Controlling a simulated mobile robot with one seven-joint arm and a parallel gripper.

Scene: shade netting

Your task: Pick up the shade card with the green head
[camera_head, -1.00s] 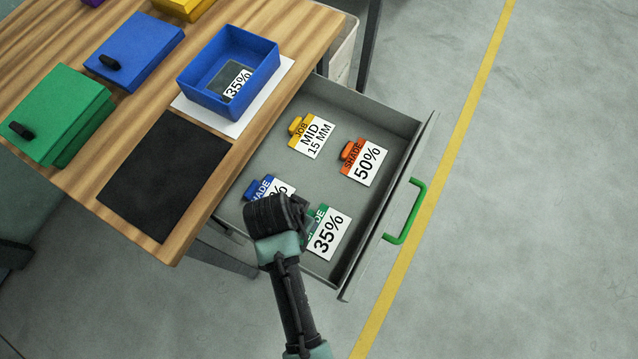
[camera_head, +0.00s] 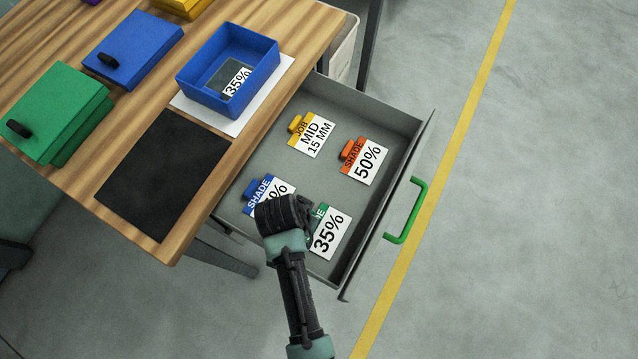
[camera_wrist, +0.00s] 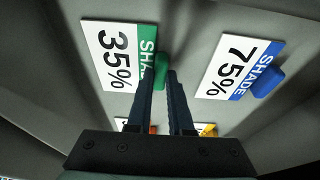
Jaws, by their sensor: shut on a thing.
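The shade card with the green head (camera_head: 330,236) reads 35% and lies in the open drawer (camera_head: 268,118), at its near end. In the wrist view the white card (camera_wrist: 105,52) is at upper left, its green head (camera_wrist: 160,70) at the fingertips. My gripper (camera_wrist: 164,76) is shut on the green head. In the head view my wrist covers the fingers and part of the head. The card appears at drawer-floor level; I cannot tell any lift.
An orange-headed 50% card (camera_head: 366,162) and a yellow-headed card (camera_head: 312,134) lie farther back. Drawer walls surround them. A blue bin (camera_head: 205,98) stands on the table.

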